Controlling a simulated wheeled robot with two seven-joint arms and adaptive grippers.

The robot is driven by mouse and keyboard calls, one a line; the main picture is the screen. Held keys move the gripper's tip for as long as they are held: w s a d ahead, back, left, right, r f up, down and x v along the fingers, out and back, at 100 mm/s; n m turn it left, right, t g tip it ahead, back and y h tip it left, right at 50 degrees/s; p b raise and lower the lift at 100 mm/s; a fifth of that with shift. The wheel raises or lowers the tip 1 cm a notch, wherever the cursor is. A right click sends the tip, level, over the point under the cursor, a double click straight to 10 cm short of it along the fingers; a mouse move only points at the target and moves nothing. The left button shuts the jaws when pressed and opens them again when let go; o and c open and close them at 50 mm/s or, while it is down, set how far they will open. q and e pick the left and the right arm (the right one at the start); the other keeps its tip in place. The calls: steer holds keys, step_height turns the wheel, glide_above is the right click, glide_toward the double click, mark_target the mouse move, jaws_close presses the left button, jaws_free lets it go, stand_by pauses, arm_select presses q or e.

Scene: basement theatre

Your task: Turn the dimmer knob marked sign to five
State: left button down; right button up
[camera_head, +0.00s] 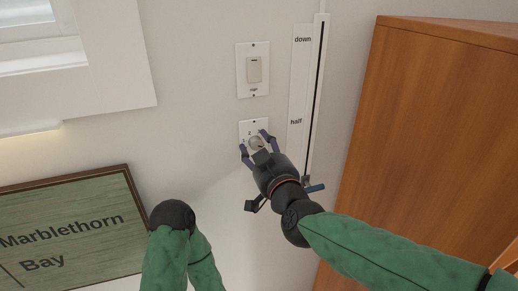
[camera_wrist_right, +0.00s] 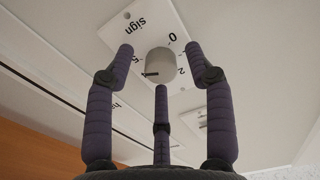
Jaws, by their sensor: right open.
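The dimmer knob (camera_head: 256,143) is a pale round knob on a white wall plate (camera_head: 246,126). In the right wrist view, the knob (camera_wrist_right: 161,62) sits on the plate (camera_wrist_right: 150,32) marked "sign", with numbers around it, among them 0, 2 and 5. A dark mark on the knob lies on its left side, below the 5; the exact number is unclear. My right gripper (camera_head: 255,141) is open, its fingers spread around the knob. In the wrist view its fingertips (camera_wrist_right: 161,58) flank the knob with gaps visible at both sides. My left gripper is out of view.
A switch plate (camera_head: 253,83) is above the knob plate. A wooden cabinet (camera_head: 425,120) stands further right. A framed sign (camera_head: 70,235) hangs at lower left.

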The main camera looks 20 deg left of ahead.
jaws_close()
steer(key=shift+f+m+b, duration=0.15)
steer(key=shift+m+b, duration=0.3)
steer(key=shift+m, duration=0.45)
jaws_free()
steer(key=shift+s, duration=0.1)
steer(key=v, duration=1.2)
